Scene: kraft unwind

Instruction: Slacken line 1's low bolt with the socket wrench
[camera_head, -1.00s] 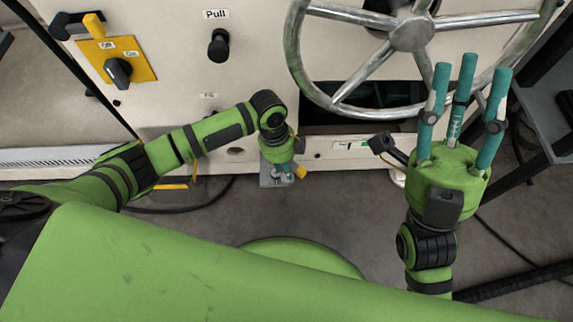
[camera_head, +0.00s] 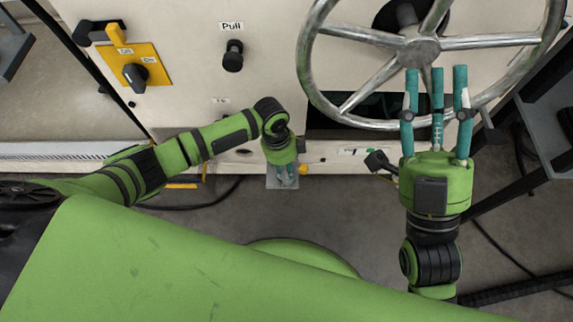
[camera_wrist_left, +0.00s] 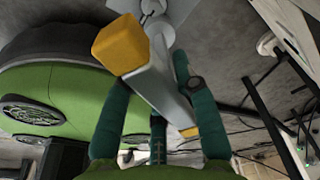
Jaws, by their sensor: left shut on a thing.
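My left gripper (camera_head: 286,180) reaches down beside the lower edge of the machine panel, its teal fingers pointing to the floor. In the left wrist view, the fingers close around a grey bar with yellow ends, seemingly the socket wrench (camera_wrist_left: 163,88). Its larger yellow block (camera_wrist_left: 120,45) sticks out to the upper left. In the head view a small yellow piece (camera_head: 304,169) shows beside the gripper. A pale metal plate with a round fitting (camera_wrist_left: 150,8) lies just beyond the wrench; I cannot tell whether this is the low bolt. My right gripper (camera_head: 437,75) is open and empty, pointing up before the handwheel.
The large metal handwheel (camera_head: 420,50) stands close to my right fingers. A black pull knob (camera_head: 233,56) and a yellow switch plate (camera_head: 150,70) sit on the panel. A dark frame (camera_head: 520,150) stands at the right. Cables lie on the floor.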

